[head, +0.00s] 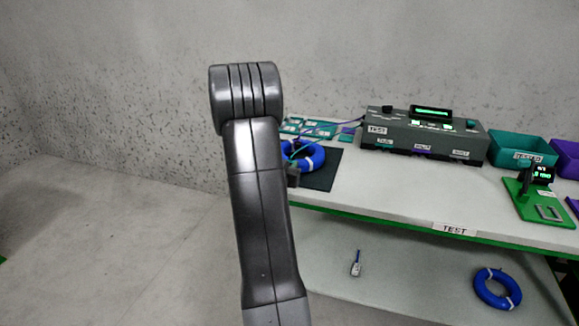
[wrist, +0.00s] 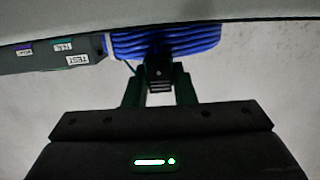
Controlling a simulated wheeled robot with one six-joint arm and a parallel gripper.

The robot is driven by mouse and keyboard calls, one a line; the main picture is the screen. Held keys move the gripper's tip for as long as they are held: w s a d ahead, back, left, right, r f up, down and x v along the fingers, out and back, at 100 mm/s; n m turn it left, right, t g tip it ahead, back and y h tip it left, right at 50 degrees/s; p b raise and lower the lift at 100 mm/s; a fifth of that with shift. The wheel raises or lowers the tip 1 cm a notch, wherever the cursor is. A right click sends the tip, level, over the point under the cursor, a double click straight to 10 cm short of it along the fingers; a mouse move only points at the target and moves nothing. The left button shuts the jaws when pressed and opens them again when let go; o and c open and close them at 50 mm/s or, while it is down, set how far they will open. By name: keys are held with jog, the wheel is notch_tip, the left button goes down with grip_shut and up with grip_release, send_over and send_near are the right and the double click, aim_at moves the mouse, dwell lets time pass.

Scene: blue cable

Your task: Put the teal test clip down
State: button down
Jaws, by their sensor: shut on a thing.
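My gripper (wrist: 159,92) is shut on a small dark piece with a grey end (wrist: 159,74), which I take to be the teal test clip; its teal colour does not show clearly. In the wrist view the blue cable coil (wrist: 165,43) is just beyond the fingertips. I cannot tell whether the clip touches it. In the head view the coil (head: 311,158) lies on a dark mat (head: 322,178), partly hidden by my arm. The gripper (head: 293,176) shows only as a small dark part beside my arm, close to the coil.
The grey tester (head: 420,133) stands right of the mat, with thin leads running left from it. Teal cards (head: 310,128) lie behind the coil. A teal bin (head: 515,150) and a green stand (head: 540,205) are at right. Another blue coil (head: 497,289) lies on the lower shelf. The front bench top is clear.

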notch_tip(320, 180, up, 9)
jog(key=p, duration=0.2)
jog(key=s+f+n+y+p, duration=0.3)
jog(key=s+f+y+p, duration=0.2)
jog(key=s+f+p, duration=0.6)
jog(key=s+f, duration=0.4)
jog(key=s, duration=0.1)
jog(key=shift+s+f+n+t, duration=0.3)
jog(key=shift+t, duration=0.1)
jog(key=shift+d, duration=0.1)
